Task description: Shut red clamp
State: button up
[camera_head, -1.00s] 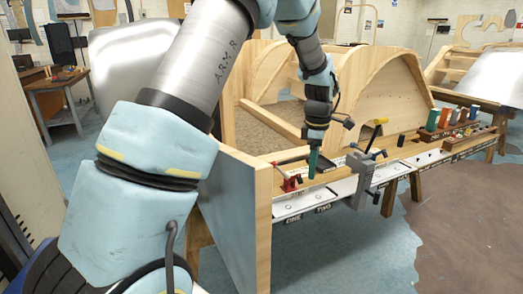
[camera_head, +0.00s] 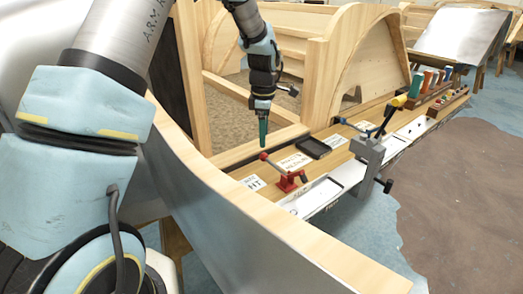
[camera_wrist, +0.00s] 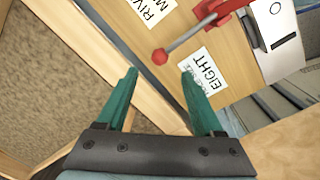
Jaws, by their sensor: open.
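The red clamp (camera_head: 288,181) is a toggle clamp on the wooden ledge of the frame. Its lever arm slants up and left and ends in a red knob (camera_head: 263,156). In the wrist view the red clamp (camera_wrist: 213,13) is at the top, and its red-tipped lever (camera_wrist: 182,42) points down and left, just ahead of my fingers. My gripper (camera_head: 263,140) hangs fingers down above the ledge, close to the knob. In the wrist view my gripper (camera_wrist: 158,74) has its two green fingers spread apart, with nothing between them. The knob lies beyond the fingertips; contact is not visible.
A curved panel edge (camera_head: 270,215) stands in front.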

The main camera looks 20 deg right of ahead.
jog(key=f, duration=0.4)
jog(key=f+p, duration=0.1)
jog(key=f, duration=0.2)
jog(key=shift+w+d+f, duration=0.1)
jog(key=shift+w+f, duration=0.1)
jog(key=shift+f, duration=0.2)
grip_shut()
dwell(1.0)
